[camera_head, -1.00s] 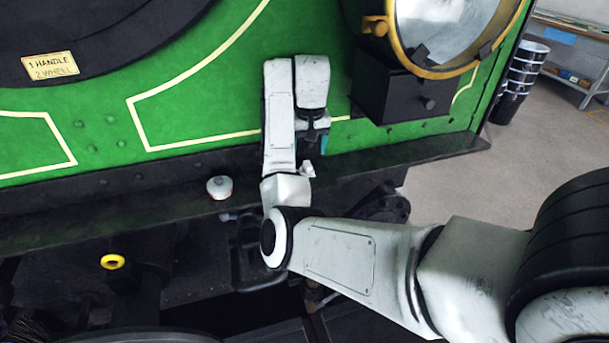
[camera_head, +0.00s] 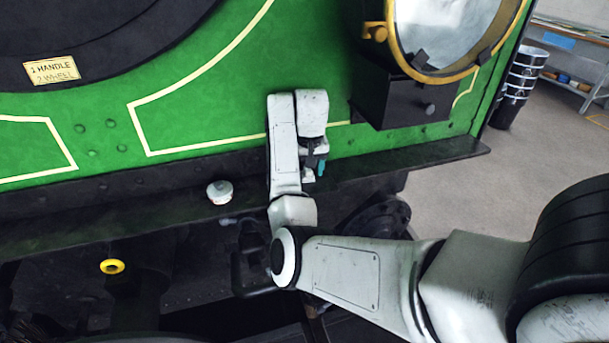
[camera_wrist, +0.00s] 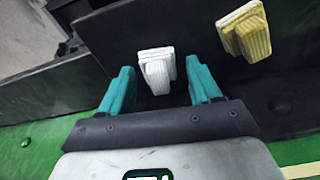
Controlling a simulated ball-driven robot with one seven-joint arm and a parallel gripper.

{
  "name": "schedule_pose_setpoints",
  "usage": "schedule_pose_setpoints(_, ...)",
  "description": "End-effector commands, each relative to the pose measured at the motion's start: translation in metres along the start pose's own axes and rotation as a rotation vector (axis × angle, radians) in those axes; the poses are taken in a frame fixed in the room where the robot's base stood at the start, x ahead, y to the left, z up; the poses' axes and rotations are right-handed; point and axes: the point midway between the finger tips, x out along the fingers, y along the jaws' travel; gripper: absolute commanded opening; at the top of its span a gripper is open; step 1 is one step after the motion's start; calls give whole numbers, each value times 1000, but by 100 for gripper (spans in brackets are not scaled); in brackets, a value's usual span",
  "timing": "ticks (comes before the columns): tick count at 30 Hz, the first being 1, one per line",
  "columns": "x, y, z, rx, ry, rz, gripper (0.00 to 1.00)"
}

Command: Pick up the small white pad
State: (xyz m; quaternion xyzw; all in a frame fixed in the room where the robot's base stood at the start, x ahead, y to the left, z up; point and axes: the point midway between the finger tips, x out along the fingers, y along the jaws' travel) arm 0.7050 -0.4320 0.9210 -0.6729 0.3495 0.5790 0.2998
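The small white pad (camera_wrist: 154,54) shows in the wrist view on a dark surface, a blocky piece with a ribbed face. My gripper (camera_wrist: 158,76) is open, its two teal fingers on either side of the pad with a gap on each side. I cannot tell whether the fingers reach down to the pad's level. In the head view my gripper (camera_head: 319,166) is low over the dark ledge, partly hidden by my arm. A small white patch shows beside it there, but I cannot tell whether that is the pad.
A similar yellow pad (camera_wrist: 246,34) lies right of the white one. The green tram front (camera_head: 200,110) rises behind, with a black box (camera_head: 400,100) under the lamp.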

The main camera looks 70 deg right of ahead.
Motion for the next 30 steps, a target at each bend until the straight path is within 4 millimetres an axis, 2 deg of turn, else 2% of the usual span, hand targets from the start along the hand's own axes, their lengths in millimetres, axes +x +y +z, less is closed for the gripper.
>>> schedule_pose_setpoints(2,0,0,0,0,0,0,55)
schedule_pose_setpoints(17,0,0,0,0,0,0,8)
schedule_pose_setpoints(24,-5,0,-1,1,2,0,8)
schedule_pose_setpoints(30,-35,0,-7,3,4,0,8)
